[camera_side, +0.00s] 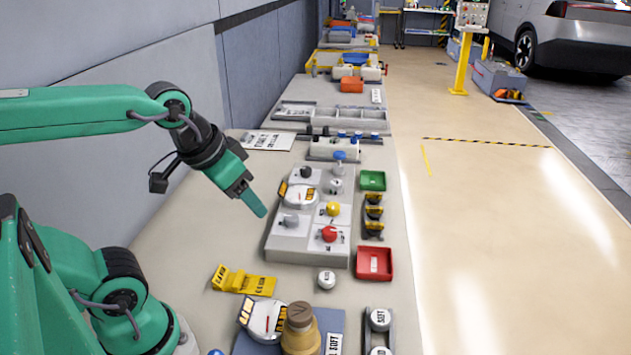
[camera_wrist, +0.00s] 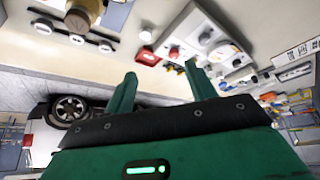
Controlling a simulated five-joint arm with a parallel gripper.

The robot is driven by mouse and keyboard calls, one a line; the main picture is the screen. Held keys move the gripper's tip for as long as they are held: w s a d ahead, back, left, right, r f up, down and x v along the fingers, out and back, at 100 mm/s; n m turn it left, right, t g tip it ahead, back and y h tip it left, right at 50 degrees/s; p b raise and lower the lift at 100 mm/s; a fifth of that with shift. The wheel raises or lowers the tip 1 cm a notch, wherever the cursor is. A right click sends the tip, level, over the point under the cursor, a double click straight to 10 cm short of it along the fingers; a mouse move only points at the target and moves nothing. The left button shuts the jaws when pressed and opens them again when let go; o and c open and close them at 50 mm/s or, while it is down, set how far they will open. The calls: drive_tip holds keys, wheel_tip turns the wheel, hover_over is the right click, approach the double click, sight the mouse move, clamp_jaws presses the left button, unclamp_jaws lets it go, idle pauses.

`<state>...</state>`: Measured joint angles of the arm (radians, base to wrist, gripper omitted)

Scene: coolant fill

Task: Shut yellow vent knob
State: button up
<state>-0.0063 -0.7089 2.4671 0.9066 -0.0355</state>
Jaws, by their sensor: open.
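The yellow vent knob (camera_side: 333,209) sits on the grey panel (camera_side: 288,245), beside a red knob (camera_side: 329,234) nearer the camera and a grey knob (camera_side: 291,221) to its left. My gripper (camera_side: 262,211) is open and empty, above the left edge of the panel and left of the yellow knob, apart from it. In the wrist view my gripper's two fingers (camera_wrist: 160,80) stand apart with nothing between them. The panel also shows there beyond the fingers, with the red knob (camera_wrist: 174,52); the yellow knob is hard to make out.
Right of the panel are a green tray (camera_side: 373,180), several black-and-yellow clips (camera_side: 374,212) and a red tray (camera_side: 374,263). Bare bench lies left of the panel.

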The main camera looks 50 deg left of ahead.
drive_tip(key=w+a+r+n+g, duration=0.2)
drive_tip(key=w+n, duration=0.2)
drive_tip(key=w, duration=0.5)
drive_tip(key=n+g, duration=0.3)
drive_tip(key=n, duration=0.8)
hover_over(333, 205)
drive_tip(key=f, duration=1.3)
drive_tip(key=shift+s+d+f, duration=0.1)
drive_tip(key=shift+s+f, duration=0.1)
drive_tip(key=shift+w+f, duration=0.25)
drive_tip(key=shift+f, duration=0.15)
drive_tip(key=shift+f, duration=3.9)
drive_tip(key=shift+c, duration=0.3)
drive_tip(key=c, duration=0.9)
